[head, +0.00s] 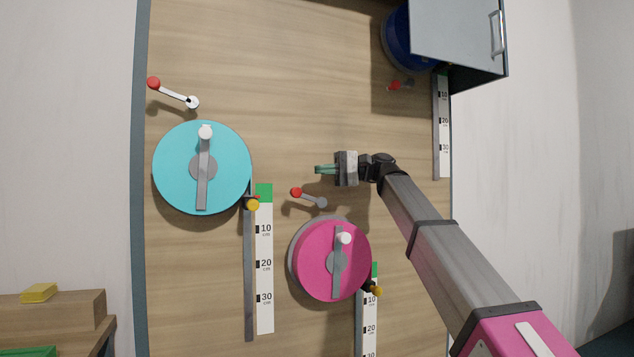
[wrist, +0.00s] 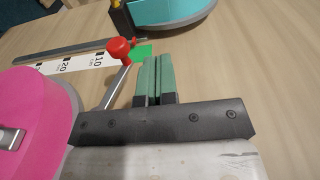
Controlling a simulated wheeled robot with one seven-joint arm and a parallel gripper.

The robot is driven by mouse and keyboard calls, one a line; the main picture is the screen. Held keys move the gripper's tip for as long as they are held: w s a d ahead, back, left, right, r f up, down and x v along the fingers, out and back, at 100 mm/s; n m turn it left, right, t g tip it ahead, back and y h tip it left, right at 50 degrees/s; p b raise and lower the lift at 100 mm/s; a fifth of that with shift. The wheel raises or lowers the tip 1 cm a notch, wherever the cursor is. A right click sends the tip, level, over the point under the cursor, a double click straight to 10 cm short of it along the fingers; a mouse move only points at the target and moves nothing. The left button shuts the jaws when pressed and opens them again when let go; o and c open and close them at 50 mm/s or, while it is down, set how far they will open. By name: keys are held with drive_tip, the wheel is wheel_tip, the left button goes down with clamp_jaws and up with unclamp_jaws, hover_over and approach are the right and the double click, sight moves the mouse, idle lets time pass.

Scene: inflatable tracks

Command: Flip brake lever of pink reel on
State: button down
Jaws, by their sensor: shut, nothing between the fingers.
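The pink reel (head: 314,272) is mounted on the wooden board, low in the middle of the head view. It also shows at the left of the wrist view (wrist: 38,112). Its brake lever (head: 309,197) sits just above it, a short metal arm with a red ball (head: 296,192) pointing to the upper left. In the wrist view the red ball (wrist: 119,49) stands left of my fingers. My gripper (head: 317,169) is shut with nothing between its green fingers, above and slightly right of the red ball in the head view. They appear apart.
A cyan reel (head: 173,167) with its own red-tipped lever (head: 175,93) is at the left. A blue reel (head: 397,42) sits partly behind a grey cabinet (head: 452,38) at the top right. Rulers (head: 265,317) run beside the reels. Bare board lies above my gripper.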

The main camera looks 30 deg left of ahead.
drive_tip(key=w+d+r, duration=0.4)
drive_tip(key=r, duration=0.1)
drive_tip(key=shift+r, duration=0.35)
drive_tip(key=shift+d, duration=0.1)
